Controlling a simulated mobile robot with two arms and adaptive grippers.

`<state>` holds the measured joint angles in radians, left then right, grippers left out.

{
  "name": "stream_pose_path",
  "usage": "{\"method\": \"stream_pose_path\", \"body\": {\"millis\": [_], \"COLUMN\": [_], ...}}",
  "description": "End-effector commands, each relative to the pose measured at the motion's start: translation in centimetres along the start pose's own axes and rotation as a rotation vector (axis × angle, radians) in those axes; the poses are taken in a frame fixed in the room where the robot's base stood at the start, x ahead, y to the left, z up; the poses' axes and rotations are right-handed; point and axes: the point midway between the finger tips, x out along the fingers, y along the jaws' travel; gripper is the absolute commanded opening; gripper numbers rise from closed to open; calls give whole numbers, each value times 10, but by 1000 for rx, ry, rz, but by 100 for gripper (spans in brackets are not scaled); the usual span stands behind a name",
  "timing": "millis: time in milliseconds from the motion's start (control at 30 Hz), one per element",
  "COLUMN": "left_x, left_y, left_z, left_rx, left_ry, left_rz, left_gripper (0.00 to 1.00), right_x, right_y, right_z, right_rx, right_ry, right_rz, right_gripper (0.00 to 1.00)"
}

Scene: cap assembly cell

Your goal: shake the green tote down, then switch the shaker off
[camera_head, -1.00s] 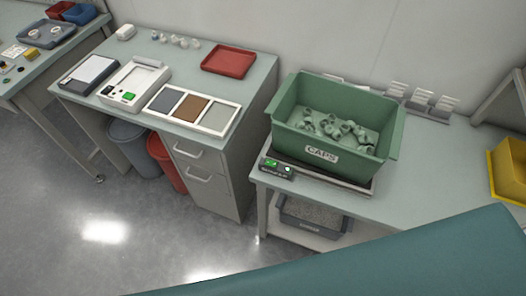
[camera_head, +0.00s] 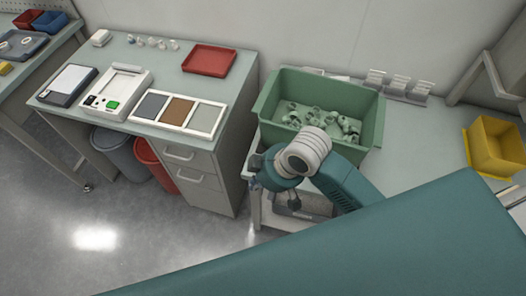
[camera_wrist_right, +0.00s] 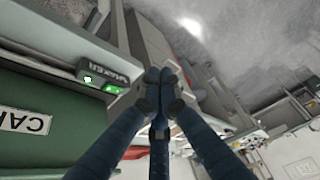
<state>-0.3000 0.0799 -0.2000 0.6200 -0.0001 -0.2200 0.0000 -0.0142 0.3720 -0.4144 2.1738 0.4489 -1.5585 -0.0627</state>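The green tote (camera_head: 372,118) stands on the right-hand bench with several pale green caps (camera_head: 300,113) in it. In the right wrist view its wall (camera_wrist_right: 60,105) and upside-down label (camera_wrist_right: 24,121) show at left. In the head view my right arm hides this box and most of the shaker. My right gripper (camera_head: 256,182) is at the bench's front left corner, by the box. Its fingers (camera_wrist_right: 160,82) are together and empty, apart from the box in the wrist picture. My left gripper is out of view.
A yellow bin (camera_head: 496,146) stands at right on the bench. The left bench holds a red tray (camera_head: 208,59), a three-part tray (camera_head: 181,111) and a white device (camera_head: 117,91). A grey bin (camera_head: 300,206) sits below the shaker. Open floor lies in front.

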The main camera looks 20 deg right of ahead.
Motion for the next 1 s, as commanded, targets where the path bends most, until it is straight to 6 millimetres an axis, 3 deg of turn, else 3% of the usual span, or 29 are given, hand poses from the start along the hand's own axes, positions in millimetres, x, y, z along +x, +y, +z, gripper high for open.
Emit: {"method": "stream_pose_path", "body": {"millis": [33, 200, 400, 600, 1000], "left_x": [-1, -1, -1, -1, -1], "left_y": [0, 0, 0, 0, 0], "left_z": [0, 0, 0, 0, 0], "left_rx": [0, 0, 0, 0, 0], "left_ry": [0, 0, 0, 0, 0], "left_rz": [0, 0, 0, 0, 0], "left_gripper": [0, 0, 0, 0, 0], "right_x": [-5, -17, -40, -62, -68], "right_y": [7, 32, 78, 110, 118], "right_z": [-14, -41, -58, -67, -68], "right_rx": [-61, -212, -288, -294, -291], "right_ry": [-5, -62, -143, -187, -196], "right_rz": [-5, -37, -43, -43, -46], "right_gripper": [0, 0, 0, 0, 0]}}
